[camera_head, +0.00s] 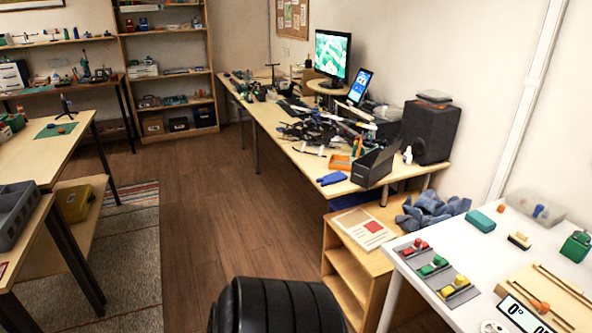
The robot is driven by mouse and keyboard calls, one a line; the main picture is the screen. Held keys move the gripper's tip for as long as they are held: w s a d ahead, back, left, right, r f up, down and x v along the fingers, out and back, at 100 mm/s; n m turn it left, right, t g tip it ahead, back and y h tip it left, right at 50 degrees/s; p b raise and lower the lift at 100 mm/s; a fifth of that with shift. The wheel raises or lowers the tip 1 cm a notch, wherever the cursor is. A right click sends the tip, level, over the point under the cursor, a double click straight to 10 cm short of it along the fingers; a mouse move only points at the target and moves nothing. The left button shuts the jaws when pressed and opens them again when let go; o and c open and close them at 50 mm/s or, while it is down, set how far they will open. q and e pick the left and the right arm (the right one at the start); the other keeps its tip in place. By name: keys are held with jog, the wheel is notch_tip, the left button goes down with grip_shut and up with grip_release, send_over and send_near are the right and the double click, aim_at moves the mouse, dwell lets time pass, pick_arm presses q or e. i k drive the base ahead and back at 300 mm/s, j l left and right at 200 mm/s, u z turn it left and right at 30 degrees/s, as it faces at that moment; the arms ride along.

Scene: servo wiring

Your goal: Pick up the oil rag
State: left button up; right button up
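A crumpled blue cloth (428,212), which looks like the oil rag, lies in a loose heap on top of the low wooden shelf at the right, close to the white table. Its folds show from above and nothing covers most of it. Neither of my grippers is in view. A black ribbed part at the bottom centre seems to be part of my own body.
The low wooden shelf (347,262) also bears a booklet with a red square (364,227). The white table (420,300) at the right holds colored blocks (433,266) on grey strips. A cluttered desk (300,160) stands behind. The brown floor (220,220) is clear.

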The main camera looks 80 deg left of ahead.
aim_at(479, 220)
jog(key=u, duration=1.4)
